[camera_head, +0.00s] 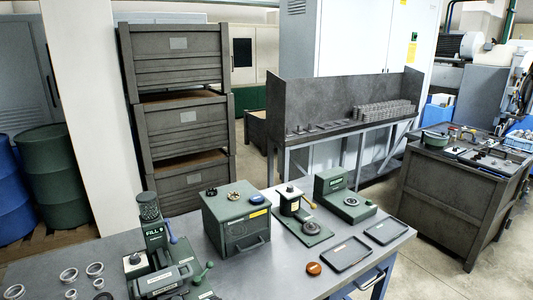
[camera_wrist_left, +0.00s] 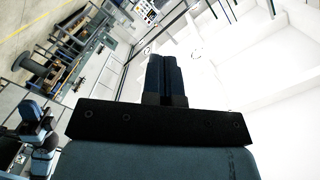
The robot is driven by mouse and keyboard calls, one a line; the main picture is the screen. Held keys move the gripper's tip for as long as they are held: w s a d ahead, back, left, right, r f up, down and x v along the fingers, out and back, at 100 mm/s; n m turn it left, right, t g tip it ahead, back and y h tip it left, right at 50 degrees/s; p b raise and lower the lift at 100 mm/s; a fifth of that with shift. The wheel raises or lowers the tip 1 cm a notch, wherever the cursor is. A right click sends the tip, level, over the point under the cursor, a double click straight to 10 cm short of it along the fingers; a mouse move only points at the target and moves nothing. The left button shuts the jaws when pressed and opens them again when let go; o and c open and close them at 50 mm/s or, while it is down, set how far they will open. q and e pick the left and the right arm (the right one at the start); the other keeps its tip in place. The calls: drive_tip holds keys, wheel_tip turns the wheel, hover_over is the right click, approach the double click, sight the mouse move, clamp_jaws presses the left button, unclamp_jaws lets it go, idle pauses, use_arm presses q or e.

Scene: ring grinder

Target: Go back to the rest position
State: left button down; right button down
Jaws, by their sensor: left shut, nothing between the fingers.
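My left gripper (camera_wrist_left: 167,75) shows in the left wrist view with its two dark fingers together and nothing between them. It points away from the work table, and the room behind it appears tilted, with white ceiling or wall panels on the right. Neither gripper shows in the head view. My right gripper is in no view.
In the head view a grey table (camera_head: 270,268) holds a green box (camera_head: 237,222), a green fill device (camera_head: 160,245), a green scale-like device (camera_head: 345,197), black trays (camera_head: 347,254) and several metal rings (camera_head: 69,275). Stacked grey crates (camera_head: 182,120) stand behind.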

use_arm(q)
drive_tip(key=s+a+f+n+y, duration=0.3)
drive_tip(key=s+n, duration=0.3)
drive_tip(key=s, duration=0.3)
drive_tip(key=s+a+f+n+t+y, duration=0.1)
drive_tip(key=s+a+f+n+y, duration=0.3)
drive_tip(key=s, duration=0.6)
drive_tip(key=s+a+f+n+y, duration=0.3)
drive_tip(key=s+a+n+y, duration=0.1)
drive_tip(key=s+n, duration=0.5)
drive_tip(key=shift+s+a+f, duration=0.2)
drive_tip(key=shift+s+a, duration=0.3)
drive_tip(key=shift+a, duration=0.1)
drive_tip(key=c, duration=1.8)
unclamp_jaws()
drive_tip(key=shift+c, duration=0.2)
